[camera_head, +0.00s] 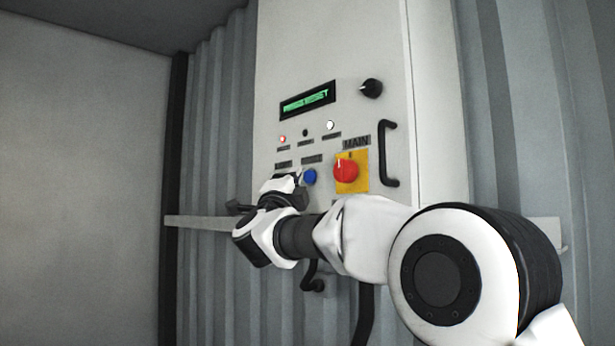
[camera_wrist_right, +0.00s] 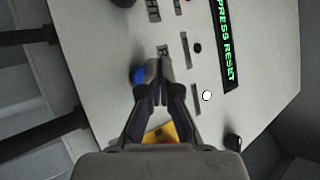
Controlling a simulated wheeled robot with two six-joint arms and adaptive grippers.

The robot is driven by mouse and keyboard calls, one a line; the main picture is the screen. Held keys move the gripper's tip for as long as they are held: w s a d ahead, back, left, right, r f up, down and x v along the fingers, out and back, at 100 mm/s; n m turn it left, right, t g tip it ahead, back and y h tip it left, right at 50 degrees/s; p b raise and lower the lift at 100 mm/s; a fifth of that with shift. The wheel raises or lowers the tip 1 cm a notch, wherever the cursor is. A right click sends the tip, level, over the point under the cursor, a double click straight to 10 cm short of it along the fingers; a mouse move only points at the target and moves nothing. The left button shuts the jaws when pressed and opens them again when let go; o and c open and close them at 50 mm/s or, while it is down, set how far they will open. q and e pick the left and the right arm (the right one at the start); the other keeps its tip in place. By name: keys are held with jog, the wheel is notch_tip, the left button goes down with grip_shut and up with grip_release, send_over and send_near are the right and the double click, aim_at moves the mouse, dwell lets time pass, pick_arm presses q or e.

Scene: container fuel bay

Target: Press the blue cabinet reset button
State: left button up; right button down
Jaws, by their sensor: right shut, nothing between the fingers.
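The blue reset button (camera_head: 309,177) is on the front of the light grey cabinet (camera_head: 300,50), left of a red knob on a yellow plate. It also shows in the wrist view (camera_wrist_right: 137,75), partly covered by a finger. My right gripper (camera_head: 297,181) is shut and empty in front of the panel, just left of the button in the head view. In the wrist view its closed fingertips (camera_wrist_right: 160,66) lie beside the button; whether they touch the panel or button I cannot tell. My left gripper is not in view.
The red main switch (camera_head: 346,170) sits close to the button's right. A lit green display (camera_wrist_right: 227,45) reads "PRESS RESET". A black knob (camera_head: 371,88), small lamps including a white one (camera_head: 330,125), and a black door handle (camera_head: 388,153) are also on the cabinet.

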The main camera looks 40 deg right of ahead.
jog(key=shift+d, duration=0.1)
dwell(0.5)
jog(key=shift+d, duration=0.4)
jog(key=shift+d, duration=0.4)
dwell(0.5)
dwell(0.4)
jog(key=shift+a+b, duration=0.35)
jog(key=shift+a, duration=0.5)
jog(key=shift+s+a, duration=0.15)
jog(key=shift+a, duration=1.1)
jog(key=shift+s+a, duration=0.1)
jog(key=shift+a, duration=1.15)
